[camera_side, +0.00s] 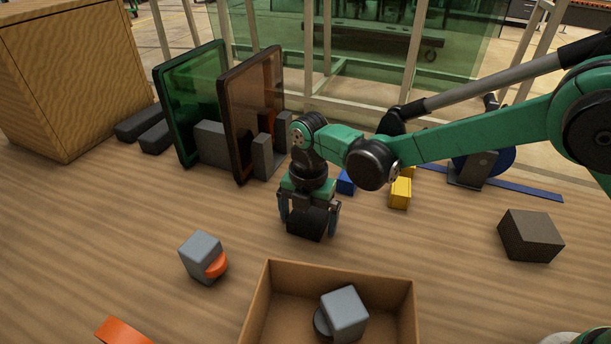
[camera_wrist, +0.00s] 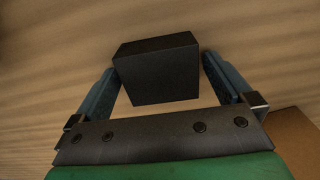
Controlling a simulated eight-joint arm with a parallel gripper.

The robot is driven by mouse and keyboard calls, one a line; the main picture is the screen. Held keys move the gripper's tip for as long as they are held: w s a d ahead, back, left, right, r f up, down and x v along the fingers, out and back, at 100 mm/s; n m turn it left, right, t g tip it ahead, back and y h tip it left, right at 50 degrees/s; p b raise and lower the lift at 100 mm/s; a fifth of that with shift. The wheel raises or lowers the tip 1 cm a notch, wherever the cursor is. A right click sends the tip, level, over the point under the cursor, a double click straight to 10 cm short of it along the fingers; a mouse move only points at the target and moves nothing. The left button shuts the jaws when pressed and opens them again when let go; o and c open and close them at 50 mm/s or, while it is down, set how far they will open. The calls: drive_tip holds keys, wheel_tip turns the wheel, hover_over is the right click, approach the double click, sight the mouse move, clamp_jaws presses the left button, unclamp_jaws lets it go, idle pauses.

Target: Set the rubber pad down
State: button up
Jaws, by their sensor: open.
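The rubber pad looks like a black block. In the side view the black block (camera_side: 308,221) is at table level between the fingers of my gripper (camera_side: 308,220), which points straight down. In the wrist view the black block (camera_wrist: 158,70) lies between the two blue-grey fingers of my gripper (camera_wrist: 160,75). Its top and near faces show. A gap shows between the block and the right finger; the left finger is very close to it, and I cannot tell if they touch. The jaws are open. The block's underside is hidden.
An open cardboard box (camera_side: 390,283) holding a grey block stands in front. A grey block with an orange part (camera_side: 202,257) is at left. A dark brown block (camera_side: 530,235) is at right. Framed panels (camera_side: 252,115) stand behind, with yellow (camera_side: 400,193) and blue blocks nearby.

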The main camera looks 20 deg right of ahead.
sight(308, 216)
wheel_tip(308, 216, up, 12)
drive_tip(key=f, duration=0.1)
drive_tip(key=s+d+r+m+t, duration=0.2)
drive_tip(key=d+r+m, duration=0.2)
drive_tip(key=d+m, duration=0.25)
drive_tip(key=s+d+m+t, duration=0.2)
drive_tip(key=s+d+m, duration=0.3)
drive_tip(key=m, duration=0.5)
drive_tip(key=s+d+f+m+t, duration=0.1)
drive_tip(key=s+d+m+t, duration=0.2)
drive_tip(key=m, duration=0.7)
drive_tip(key=s+d, duration=0.2)
drive_tip(key=d, duration=0.1)
drive_tip(key=shift+d+f, duration=0.25)
drive_tip(key=shift+f, duration=0.05)
